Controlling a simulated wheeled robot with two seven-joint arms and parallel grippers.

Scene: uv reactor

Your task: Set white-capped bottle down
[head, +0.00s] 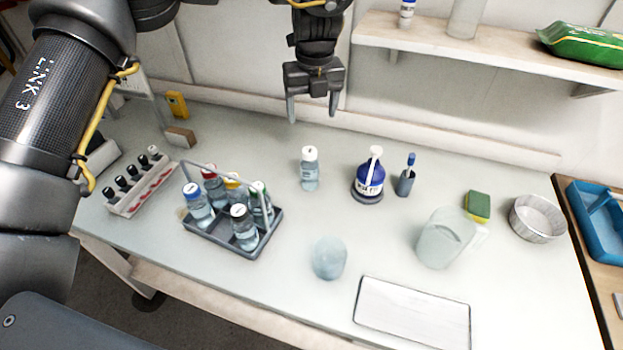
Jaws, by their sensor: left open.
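The white-capped bottle (310,169) stands upright on the pale table, clear-bodied with a label, right of the bottle carrier and left of the blue pump bottle. My left gripper (313,108) is above and behind it in the picture, fingers pointing down, open and empty. The gripper is apart from the bottle. My right gripper is not in view.
A grey carrier (216,241) with several capped bottles stands left. A blue pump bottle (370,178), a brush in a holder (405,183), a jug (442,240), a cup (328,258) and a white tray (412,313) stand right and front. A shelf (480,52) overhangs the back right.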

